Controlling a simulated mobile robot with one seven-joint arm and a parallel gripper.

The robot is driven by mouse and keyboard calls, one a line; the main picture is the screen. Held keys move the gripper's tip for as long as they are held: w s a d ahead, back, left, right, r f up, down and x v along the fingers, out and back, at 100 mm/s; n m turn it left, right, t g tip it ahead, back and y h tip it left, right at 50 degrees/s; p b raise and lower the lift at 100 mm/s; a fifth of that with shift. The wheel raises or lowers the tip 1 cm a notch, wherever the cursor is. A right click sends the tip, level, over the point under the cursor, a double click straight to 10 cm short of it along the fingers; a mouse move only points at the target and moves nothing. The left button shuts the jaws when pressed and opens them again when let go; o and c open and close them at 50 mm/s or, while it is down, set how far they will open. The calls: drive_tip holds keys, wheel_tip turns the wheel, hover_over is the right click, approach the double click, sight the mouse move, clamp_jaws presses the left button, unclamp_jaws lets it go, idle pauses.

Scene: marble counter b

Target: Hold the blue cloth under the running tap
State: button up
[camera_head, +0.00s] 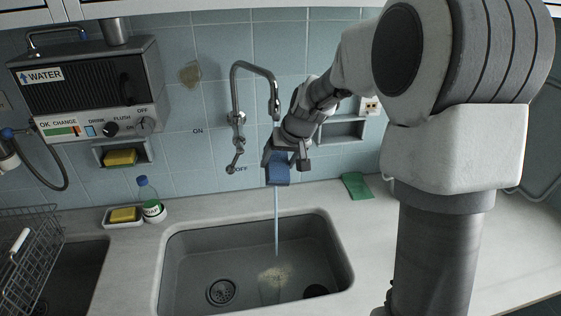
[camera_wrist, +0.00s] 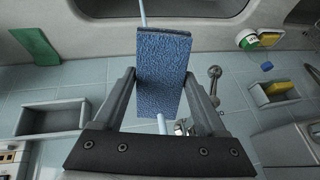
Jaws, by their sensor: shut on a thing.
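The blue cloth (camera_head: 278,175) is a thick folded pad held under the tap (camera_head: 240,75) and above the sink. My gripper (camera_head: 284,159) is shut on it. In the wrist view the cloth (camera_wrist: 163,65) sits between the two fingers of my gripper (camera_wrist: 161,84). A thin water stream (camera_head: 276,222) falls from below the cloth into the sink. In the wrist view the stream also shows on the tap side of the cloth (camera_wrist: 162,124). The tap's lever (camera_head: 236,158) points down, near the OFF label. My gripper partly hides the line between spout and cloth.
The grey sink (camera_head: 190,262) has a drain and a pale stain. A green cloth (camera_head: 356,186) lies on the counter to the right. A bottle (camera_head: 150,200) and a yellow sponge (camera_head: 123,214) stand left. A wire rack (camera_head: 30,255) is far left. The tiled wall is close behind.

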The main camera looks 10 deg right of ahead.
idle(0.3)
drive_tip(key=shift+s+d+f+b, duration=0.1)
drive_tip(key=shift+s+d+b, duration=0.1)
drive_tip(key=shift+s+b, duration=0.25)
drive_tip(key=s+d+b, duration=0.2)
drive_tip(key=s+b, duration=0.1)
drive_tip(key=s, duration=0.3)
drive_tip(key=shift+s+d, duration=0.3)
drive_tip(key=shift+d, duration=0.05)
idle(1.0)
drive_tip(key=s+d+r, duration=0.2)
drive_tip(key=s+r, duration=0.2)
drive_tip(key=shift+s, duration=0.3)
drive_tip(key=shift+r, duration=0.1)
idle(0.5)
